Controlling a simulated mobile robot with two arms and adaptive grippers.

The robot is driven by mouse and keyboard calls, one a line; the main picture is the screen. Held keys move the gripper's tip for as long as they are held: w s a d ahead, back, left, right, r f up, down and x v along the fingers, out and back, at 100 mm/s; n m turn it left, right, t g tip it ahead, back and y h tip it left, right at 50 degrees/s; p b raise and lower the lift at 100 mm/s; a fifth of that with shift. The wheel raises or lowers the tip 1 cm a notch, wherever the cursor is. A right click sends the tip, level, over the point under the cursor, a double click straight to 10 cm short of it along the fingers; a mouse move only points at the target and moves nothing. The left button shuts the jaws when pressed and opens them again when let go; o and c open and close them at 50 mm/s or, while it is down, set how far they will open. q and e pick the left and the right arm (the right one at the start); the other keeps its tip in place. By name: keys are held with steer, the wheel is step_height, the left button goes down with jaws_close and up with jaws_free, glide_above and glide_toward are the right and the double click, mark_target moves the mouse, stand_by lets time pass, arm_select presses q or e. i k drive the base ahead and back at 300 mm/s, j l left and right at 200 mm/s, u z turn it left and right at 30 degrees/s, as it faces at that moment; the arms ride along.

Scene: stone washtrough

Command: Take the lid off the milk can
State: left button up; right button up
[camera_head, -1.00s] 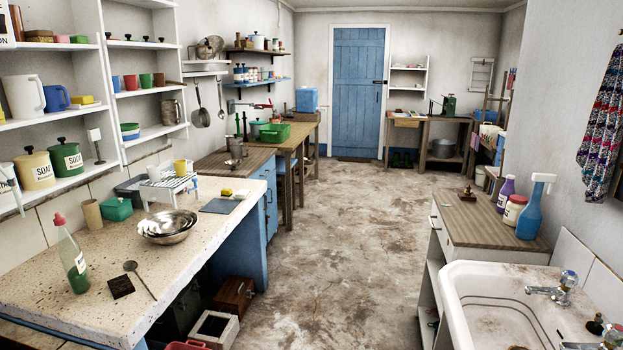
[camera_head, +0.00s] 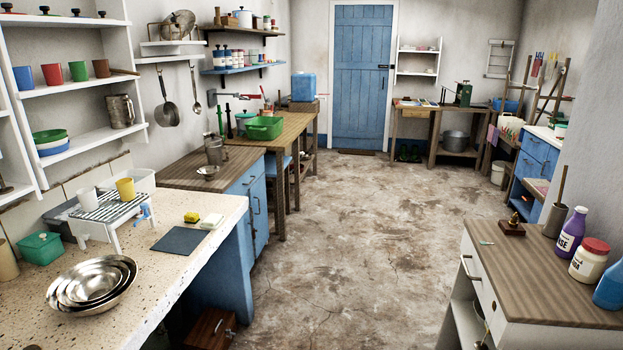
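A small grey metal can (camera_head: 214,151) stands upright on the wood-topped blue cabinet (camera_head: 195,168) along the left wall. It may be the milk can, but it is too small to tell this or to make out a lid. A small shallow metal dish (camera_head: 208,172) is in front of it. Neither of my grippers shows in the head view.
A speckled stone counter (camera_head: 190,262) at the left holds nested steel bowls (camera_head: 93,284) and a dish rack (camera_head: 110,207). A wood-topped white cabinet (camera_head: 540,280) stands at the right. The floor (camera_head: 345,240) between them is clear up to the blue door (camera_head: 361,75).

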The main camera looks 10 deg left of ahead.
mark_target(212, 139)
steer(key=i, duration=3.5)
steer(key=i+l+u, duration=0.1)
steer(key=i+u, duration=0.3)
steer(key=i+l+u, duration=0.2)
steer(key=i+u, duration=0.2)
steer(key=i+l+u, duration=0.8)
